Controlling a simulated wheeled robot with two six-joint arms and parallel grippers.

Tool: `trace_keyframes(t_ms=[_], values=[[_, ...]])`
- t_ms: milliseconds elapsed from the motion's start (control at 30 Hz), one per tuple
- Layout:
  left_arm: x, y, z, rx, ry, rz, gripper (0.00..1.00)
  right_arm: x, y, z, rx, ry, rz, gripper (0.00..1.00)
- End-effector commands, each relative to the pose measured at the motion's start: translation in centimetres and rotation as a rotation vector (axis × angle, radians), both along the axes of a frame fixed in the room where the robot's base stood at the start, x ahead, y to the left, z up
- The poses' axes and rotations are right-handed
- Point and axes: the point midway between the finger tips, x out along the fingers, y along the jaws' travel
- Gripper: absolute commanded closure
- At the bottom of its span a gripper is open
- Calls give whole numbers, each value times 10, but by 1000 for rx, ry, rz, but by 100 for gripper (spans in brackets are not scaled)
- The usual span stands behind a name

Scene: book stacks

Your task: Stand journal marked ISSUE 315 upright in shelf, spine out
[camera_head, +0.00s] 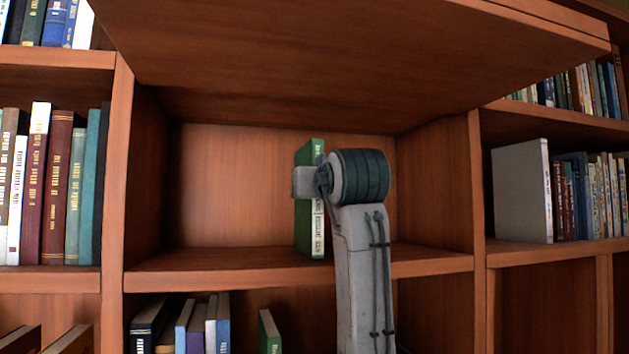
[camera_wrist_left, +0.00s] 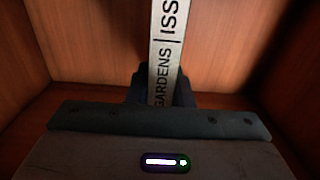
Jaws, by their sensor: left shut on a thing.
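The journal (camera_head: 303,232) has a green cover and a white spine. It is upright inside the middle shelf compartment (camera_head: 220,262), with its spine facing out. In the left wrist view its spine (camera_wrist_left: 166,45) reads "GARDENS | ISS"; the issue number is out of view. My left gripper (camera_head: 308,182) is shut on the journal by its spine side; its dark fingers also show in the left wrist view (camera_wrist_left: 161,92). The journal's lower edge is at the shelf board, but I cannot tell whether it touches. My right gripper is not in view.
The compartment is otherwise empty, with free room left and right of the journal. A wooden board (camera_head: 350,40) overhangs it. Rows of books (camera_head: 50,190) fill the left bay. A grey book (camera_head: 522,190) and others stand in the right bay. Several books (camera_head: 205,325) stand below.

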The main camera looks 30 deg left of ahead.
Motion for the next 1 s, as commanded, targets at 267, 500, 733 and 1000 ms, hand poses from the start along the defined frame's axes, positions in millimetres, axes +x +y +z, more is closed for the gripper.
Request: trace_keyframes(t_ms=[267, 500, 733, 1000], values=[[-1, 0, -3, 1, -3, 0, 100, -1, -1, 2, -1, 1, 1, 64], [-1, 0, -5, 0, -1, 0, 60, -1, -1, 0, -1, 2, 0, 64], [-1, 0, -5, 0, -1, 0, 58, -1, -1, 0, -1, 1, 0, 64], [-13, -16, -6, 0, -5, -4, 58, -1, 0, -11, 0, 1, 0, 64]])
